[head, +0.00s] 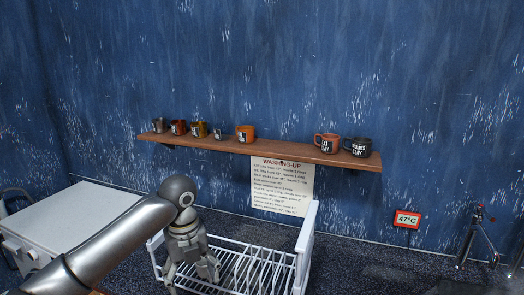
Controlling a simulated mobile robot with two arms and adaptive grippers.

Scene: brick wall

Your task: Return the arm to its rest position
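My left arm comes in from the lower left and bends down at a round joint. My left gripper (192,275) points down over the left part of a white wire rack (304,240). Its fingers look spread apart, with rack wires showing between them and no object seen in it. Their lowest ends are near the bottom edge of the picture, so I cannot tell whether they touch the rack. My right gripper is not in view.
A wooden shelf (285,148) on the blue wall carries several mugs, including an orange mug (245,134) and a black mug (358,147). A washing-up notice (281,187) hangs below. A white box-like unit (75,225) stands left, a 47°C display (407,219) right, and a metal tap-like fixture (474,235) far right.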

